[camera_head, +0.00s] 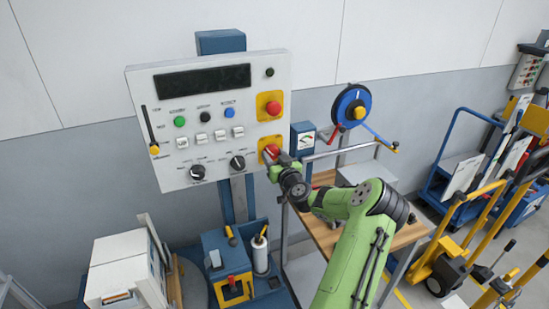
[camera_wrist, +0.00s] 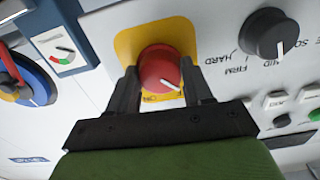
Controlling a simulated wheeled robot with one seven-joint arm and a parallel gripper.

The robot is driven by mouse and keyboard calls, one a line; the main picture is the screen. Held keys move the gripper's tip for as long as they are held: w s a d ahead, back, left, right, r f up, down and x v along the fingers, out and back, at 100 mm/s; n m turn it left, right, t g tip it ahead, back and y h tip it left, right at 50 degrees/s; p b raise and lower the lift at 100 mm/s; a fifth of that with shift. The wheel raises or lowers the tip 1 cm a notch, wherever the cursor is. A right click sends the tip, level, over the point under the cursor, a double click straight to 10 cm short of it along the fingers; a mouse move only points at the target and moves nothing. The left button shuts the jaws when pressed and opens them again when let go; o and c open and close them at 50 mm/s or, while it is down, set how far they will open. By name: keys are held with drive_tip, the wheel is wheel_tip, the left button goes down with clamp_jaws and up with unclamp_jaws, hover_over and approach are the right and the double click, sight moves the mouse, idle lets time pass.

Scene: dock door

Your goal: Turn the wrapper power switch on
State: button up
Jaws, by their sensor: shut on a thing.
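The wrapper power switch (camera_wrist: 160,72) is a round red knob with a white pointer line on a yellow plate. In the wrist view the pointer slants toward the lower right, near lettering that is partly hidden. My gripper (camera_wrist: 162,85) is shut on the knob, with one dark finger on each side of it. In the head view the switch (camera_head: 270,150) is at the lower right of the white control panel (camera_head: 165,130), with my gripper (camera_head: 277,157) against it and covering part of it.
A red button (camera_head: 272,108) on yellow sits above the switch. A black dial (camera_head: 238,162) is beside it. The panel also carries a slider, several buttons and rocker switches. A blue reel (camera_head: 351,107) and a wooden bench (camera_head: 330,232) stand to the right, with yellow-handled carts beyond.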

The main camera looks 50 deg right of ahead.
drive_tip(key=m+b, duration=0.1)
drive_tip(key=m, duration=0.2)
drive_tip(key=shift+m, duration=0.4)
drive_tip(key=m, duration=0.4)
drive_tip(key=shift+m+b, duration=0.3)
drive_tip(key=shift+b, duration=0.1)
drive_tip(key=m, duration=0.4)
drive_tip(key=shift+r+p, duration=0.1)
drive_tip(key=shift+p, duration=0.2)
drive_tip(key=shift+m+p, duration=0.65)
drive_tip(key=shift+m, duration=1.75)
drive_tip(key=o, duration=1)
drive_tip(key=shift+o, duration=0.2)
